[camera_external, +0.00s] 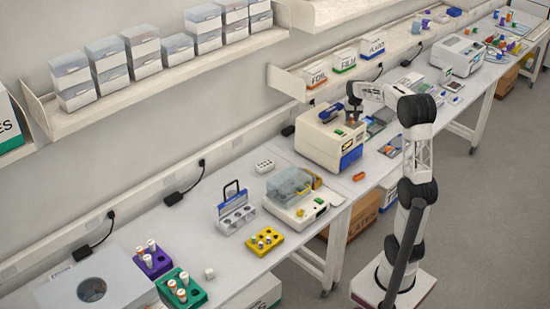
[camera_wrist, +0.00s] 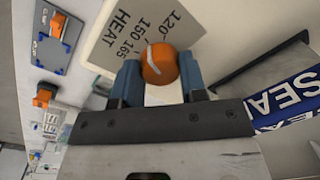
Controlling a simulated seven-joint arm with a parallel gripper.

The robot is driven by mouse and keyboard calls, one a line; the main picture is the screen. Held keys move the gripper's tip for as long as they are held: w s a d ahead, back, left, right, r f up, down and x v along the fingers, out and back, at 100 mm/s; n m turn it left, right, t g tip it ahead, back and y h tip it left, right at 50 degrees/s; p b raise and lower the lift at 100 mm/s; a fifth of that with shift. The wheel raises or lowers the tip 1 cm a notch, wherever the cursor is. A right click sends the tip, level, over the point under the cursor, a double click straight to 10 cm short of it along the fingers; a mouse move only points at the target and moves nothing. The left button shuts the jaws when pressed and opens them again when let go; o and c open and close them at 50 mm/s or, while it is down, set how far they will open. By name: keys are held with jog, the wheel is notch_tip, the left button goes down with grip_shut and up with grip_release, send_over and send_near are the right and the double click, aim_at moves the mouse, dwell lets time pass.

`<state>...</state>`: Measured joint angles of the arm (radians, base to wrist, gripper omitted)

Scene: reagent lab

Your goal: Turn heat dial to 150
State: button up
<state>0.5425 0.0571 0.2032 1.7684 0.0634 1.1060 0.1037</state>
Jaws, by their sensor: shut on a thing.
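The heat dial (camera_wrist: 158,60) is an orange knob with a white line on its face, in the wrist view. It sits on a cream panel (camera_wrist: 210,20) printed HEAT, 120, 150 and 165. The line's upper end points up and slightly left, toward the side of the 150 print; its exact setting is hard to tell. My gripper (camera_wrist: 160,80) is shut on the dial, with one blue finger on each side.
A blue SEAL label (camera_wrist: 290,98) is at right in the wrist view. In the external view, a clear-lidded machine (camera_external: 290,188) stands left of the sealer, and a shelf with boxes (camera_external: 345,62) is behind.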

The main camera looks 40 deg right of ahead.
aim_at(353, 119)
jog(key=o, duration=0.9)
jog(key=shift+r, duration=0.1)
jog(key=shift+s+d+r, duration=0.1)
jog(key=shift+r, duration=1.8)
jog(key=shift+s+d+r, duration=0.1)
jog(key=shift+r, duration=1.8)
jog(key=shift+a, duration=0.15)
